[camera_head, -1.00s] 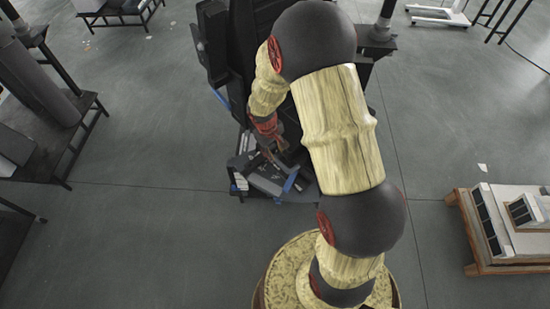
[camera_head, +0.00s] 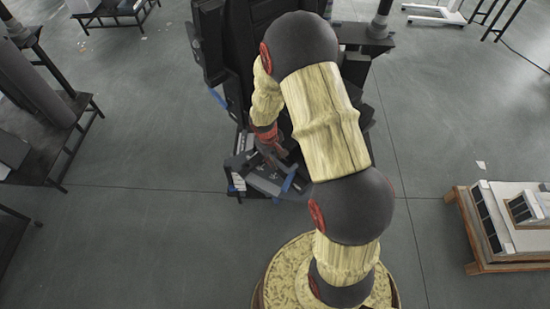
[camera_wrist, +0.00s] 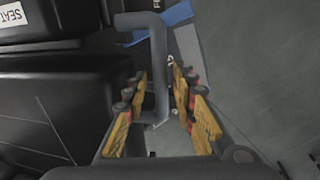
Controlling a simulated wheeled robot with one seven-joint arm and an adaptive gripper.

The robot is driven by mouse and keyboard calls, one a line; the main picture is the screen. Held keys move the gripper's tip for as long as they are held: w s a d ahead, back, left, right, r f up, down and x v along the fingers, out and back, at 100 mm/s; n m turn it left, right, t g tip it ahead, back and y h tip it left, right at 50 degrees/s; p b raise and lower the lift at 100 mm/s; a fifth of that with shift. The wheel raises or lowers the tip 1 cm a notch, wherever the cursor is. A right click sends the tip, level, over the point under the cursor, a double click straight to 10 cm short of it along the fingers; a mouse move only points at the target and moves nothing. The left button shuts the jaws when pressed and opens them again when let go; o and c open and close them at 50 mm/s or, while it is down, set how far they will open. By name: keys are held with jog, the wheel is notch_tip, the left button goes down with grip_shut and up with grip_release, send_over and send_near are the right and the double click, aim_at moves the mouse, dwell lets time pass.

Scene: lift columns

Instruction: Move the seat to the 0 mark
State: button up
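The seat (camera_head: 262,35) is a large black piece at the top middle of the head view, partly hidden by my arm. The wrist view shows black padded parts (camera_wrist: 55,105) at the left and a white label (camera_wrist: 30,17) reading "SEAT". A grey bent handle bar (camera_wrist: 160,50) runs down between the fingers of my gripper (camera_wrist: 158,77). The fingers are spread, with a gap visible on either side of the bar. In the head view my gripper (camera_head: 277,153) is low at the seat's front, small and partly hidden. I see no readable 0 mark.
A grey-and-blue base part (camera_head: 265,182) lies below the gripper. A dark bench (camera_head: 50,150) stands at the left, and a wooden pallet (camera_head: 485,268) with a white model at the right.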

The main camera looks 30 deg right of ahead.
grip_shut()
dwell(0.6)
